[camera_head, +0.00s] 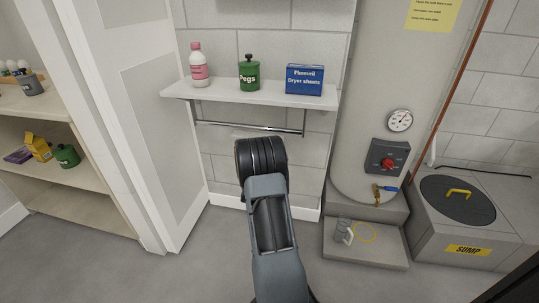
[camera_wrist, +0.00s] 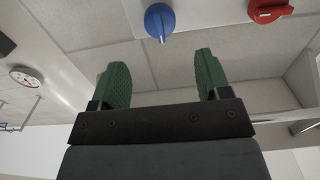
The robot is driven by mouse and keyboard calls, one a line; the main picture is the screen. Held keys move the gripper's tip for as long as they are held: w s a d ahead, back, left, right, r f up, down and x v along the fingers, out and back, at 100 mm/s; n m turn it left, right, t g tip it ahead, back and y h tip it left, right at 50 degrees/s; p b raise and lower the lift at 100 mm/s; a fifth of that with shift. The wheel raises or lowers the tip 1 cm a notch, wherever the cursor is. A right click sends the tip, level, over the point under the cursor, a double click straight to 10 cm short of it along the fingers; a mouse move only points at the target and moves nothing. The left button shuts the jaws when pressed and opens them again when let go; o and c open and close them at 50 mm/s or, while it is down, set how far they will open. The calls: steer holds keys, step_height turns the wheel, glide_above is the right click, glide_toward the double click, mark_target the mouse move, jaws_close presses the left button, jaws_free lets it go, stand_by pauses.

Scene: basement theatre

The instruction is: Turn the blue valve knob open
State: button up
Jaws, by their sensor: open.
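My gripper (camera_wrist: 161,70) has two green ribbed fingers, spread apart and empty. The knob lies beyond the fingertips, roughly in line with the gap between them, and does not touch them. A red knob (camera_wrist: 268,10) is to its right, also cut off by the frame.
A shelf (camera_head: 225,92) holds a bottle, a green pegs jar and a blue box. The water tank (camera_head: 375,70) carries a gauge (camera_head: 399,120), a red dial (camera_head: 388,162) and a blue-handled tap (camera_head: 388,188). A sump box (camera_head: 455,220) stands right. Floor at lower left is clear.

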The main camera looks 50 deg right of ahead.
steer(key=b+x, duration=0.2)
steer(key=x, duration=0.7)
steer(key=c, duration=0.9)
